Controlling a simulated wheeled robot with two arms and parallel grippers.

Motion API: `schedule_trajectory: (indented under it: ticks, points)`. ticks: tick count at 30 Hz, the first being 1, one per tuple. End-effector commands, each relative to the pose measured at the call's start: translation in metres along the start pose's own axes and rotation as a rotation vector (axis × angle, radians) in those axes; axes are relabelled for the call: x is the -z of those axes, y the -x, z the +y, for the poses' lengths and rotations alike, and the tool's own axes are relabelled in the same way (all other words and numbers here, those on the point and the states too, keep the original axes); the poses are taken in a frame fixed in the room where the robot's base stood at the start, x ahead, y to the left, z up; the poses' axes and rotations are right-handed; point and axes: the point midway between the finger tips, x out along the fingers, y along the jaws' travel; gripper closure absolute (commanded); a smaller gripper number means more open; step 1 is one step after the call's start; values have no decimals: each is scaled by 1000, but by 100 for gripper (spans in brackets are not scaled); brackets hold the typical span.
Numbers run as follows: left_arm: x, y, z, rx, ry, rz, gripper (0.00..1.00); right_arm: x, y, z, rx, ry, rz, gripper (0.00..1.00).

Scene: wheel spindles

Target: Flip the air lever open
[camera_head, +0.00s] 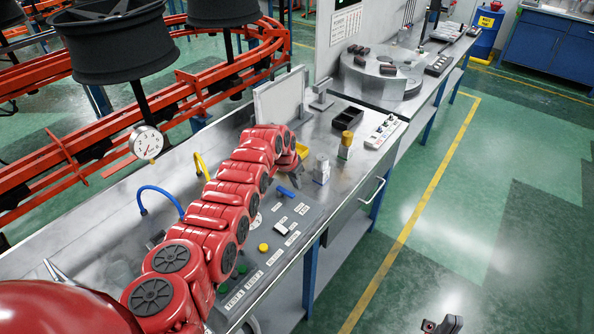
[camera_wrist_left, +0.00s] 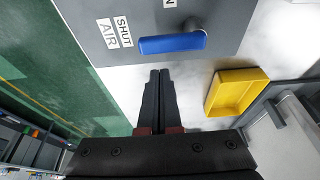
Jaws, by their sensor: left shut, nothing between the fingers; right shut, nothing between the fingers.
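The blue air lever (camera_head: 286,192) sits on the grey control panel beside my left arm. In the left wrist view the lever (camera_wrist_left: 168,43) lies sideways, its free end pointing at the label "SHUT AIR" (camera_wrist_left: 115,32). Another label, cut off at the top edge with only an "N" readable, is near its pivot end. My left gripper (camera_wrist_left: 159,76) is shut and empty, its tips just short of the lever and apart from it in the picture. In the head view it is mostly hidden by the red arm. My right gripper (camera_head: 442,325) is at the bottom edge, shut and empty, over the floor.
A yellow tray (camera_wrist_left: 236,92) lies on the bench close to my left gripper. A silver block (camera_head: 321,169) and a brass cylinder (camera_head: 346,145) stand right of the panel. A pressure gauge (camera_head: 146,143) and a blue hose (camera_head: 157,190) are left of the arm.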

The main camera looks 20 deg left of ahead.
Motion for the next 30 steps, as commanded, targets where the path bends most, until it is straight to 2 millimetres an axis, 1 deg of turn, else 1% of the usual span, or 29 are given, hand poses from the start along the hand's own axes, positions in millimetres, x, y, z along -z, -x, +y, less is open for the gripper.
schedule_trajectory:
  ticks: [7, 12, 25, 30]
  points:
    - [-12, 1, 0, -1, 1, -2, 100, 2, -11, 0, 0, 0, -1, 100]
    - [-15, 4, 0, 0, 3, 0, 100, 2, -14, 1, 0, 0, -1, 100]
    - [-17, 3, 0, 0, 4, -1, 100, 2, -14, 1, 0, 0, -1, 100]
    - [-18, 2, 0, -6, -12, 0, 100, 1, -8, 0, 0, 0, -1, 100]
